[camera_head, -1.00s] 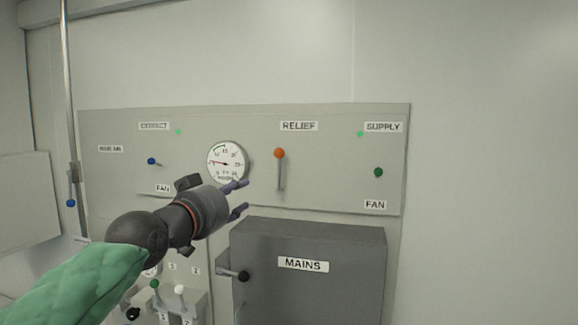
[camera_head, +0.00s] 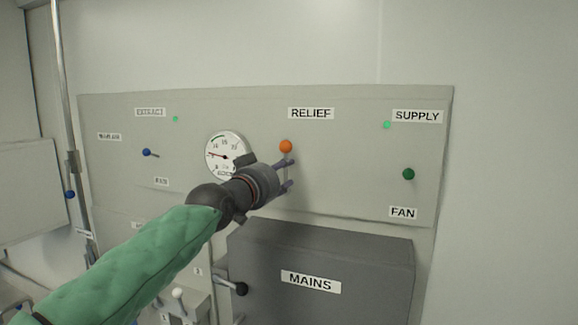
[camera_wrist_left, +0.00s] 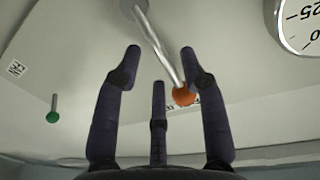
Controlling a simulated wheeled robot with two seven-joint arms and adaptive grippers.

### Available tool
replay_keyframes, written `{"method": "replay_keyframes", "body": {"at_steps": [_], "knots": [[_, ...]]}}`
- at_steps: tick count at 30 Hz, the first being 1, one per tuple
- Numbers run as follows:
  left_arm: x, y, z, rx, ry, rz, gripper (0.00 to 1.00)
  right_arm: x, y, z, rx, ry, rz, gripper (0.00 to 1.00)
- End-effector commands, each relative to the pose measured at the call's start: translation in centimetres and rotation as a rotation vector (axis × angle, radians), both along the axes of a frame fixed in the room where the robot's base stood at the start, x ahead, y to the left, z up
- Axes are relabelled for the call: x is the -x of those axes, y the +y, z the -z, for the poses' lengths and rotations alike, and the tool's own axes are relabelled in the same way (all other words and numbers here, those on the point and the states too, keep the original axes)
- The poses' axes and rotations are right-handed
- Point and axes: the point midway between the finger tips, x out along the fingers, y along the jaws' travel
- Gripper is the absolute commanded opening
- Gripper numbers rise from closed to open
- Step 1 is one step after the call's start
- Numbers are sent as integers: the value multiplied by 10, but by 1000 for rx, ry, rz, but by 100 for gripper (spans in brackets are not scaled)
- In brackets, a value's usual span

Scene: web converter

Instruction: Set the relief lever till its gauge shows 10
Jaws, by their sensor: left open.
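The relief lever has an orange ball knob (camera_head: 286,146) at the top of a metal stem, below the RELIEF label (camera_head: 311,113). The round white gauge (camera_head: 219,147) is left of it, its lower right partly hidden by my gripper. Its red needle points left and slightly up; the exact reading is too small to tell. My left gripper (camera_head: 288,174) is open at the stem, just below the knob. In the left wrist view the stem and knob (camera_wrist_left: 184,97) show between the spread fingers (camera_wrist_left: 161,52); contact cannot be told. My right gripper is out of view.
A dark MAINS box (camera_head: 335,255) juts out below the lever. A green knob (camera_head: 408,174) is to the right and a blue knob (camera_head: 147,152) to the left. The panel between lever and green knob is clear.

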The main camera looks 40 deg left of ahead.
Motion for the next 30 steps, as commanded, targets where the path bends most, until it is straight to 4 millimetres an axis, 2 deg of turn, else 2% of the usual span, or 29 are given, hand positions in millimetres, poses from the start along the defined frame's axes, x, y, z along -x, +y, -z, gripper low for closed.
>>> {"method": "replay_keyframes", "body": {"at_steps": [3, 9, 20, 23, 24, 25, 30], "knots": [[-17, 4, -2, 0, 0, -1, 42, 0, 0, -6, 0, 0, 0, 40], [-34, 7, -1, 0, -2, 0, 42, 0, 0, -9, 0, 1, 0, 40], [-38, 8, -1, -1, -3, -1, 42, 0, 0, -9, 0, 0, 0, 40], [-38, 8, -1, -1, -3, -1, 16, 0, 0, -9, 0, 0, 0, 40], [-38, 8, -1, 0, -2, -1, 5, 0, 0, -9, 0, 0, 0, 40], [-38, 8, -1, 0, -2, -1, 0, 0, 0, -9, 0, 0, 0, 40], [-38, 8, -1, 0, -2, -1, 0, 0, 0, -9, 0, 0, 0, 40]]}}
